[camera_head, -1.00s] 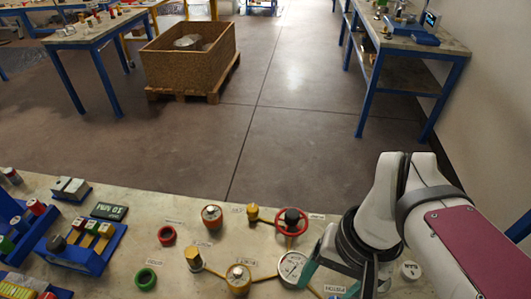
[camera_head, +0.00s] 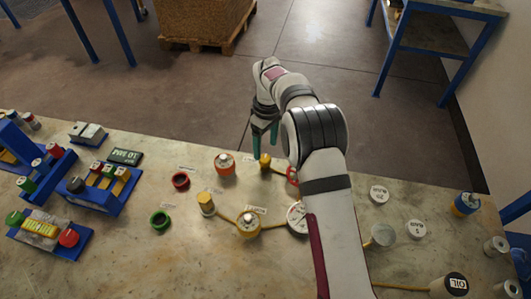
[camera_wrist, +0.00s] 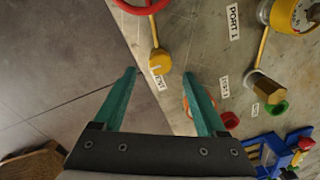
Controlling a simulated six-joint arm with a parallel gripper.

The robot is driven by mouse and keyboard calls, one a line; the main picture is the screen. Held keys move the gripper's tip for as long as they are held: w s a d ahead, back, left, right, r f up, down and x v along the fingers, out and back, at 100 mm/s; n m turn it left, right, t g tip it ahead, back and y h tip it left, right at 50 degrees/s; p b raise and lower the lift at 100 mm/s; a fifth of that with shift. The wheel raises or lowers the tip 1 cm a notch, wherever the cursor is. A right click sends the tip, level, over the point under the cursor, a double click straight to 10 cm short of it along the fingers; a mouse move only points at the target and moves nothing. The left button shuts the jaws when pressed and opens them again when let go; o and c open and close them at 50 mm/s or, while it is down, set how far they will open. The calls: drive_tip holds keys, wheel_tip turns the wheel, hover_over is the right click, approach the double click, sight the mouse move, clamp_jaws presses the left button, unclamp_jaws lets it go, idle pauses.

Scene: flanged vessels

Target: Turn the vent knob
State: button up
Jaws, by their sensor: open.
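The vent knob is a small yellow knob (camera_head: 265,160) at the far edge of the bench, on a yellow pipe. It also shows in the wrist view (camera_wrist: 160,62), beside a small label that seems to read VENT. My gripper (camera_head: 265,148) has two green fingers and is open and empty. In the wrist view its fingertips (camera_wrist: 160,74) lie on either side of the knob, just short of it. I cannot tell how high they are above it, and no contact shows.
A red ring handwheel (camera_head: 292,175) is right of the knob, partly hidden by my arm. An orange-topped vessel (camera_head: 224,163) stands to its left. A gauge (camera_head: 297,217) and a yellow vessel (camera_head: 248,224) are nearer. Blue fixtures (camera_head: 95,195) fill the bench's left.

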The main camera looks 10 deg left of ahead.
sight(265, 158)
wheel_tip(265, 158, down, 5)
drive_tip(key=shift+s+r, duration=0.1)
drive_tip(key=shift+r, duration=0.05)
clamp_jaws()
idle(0.4)
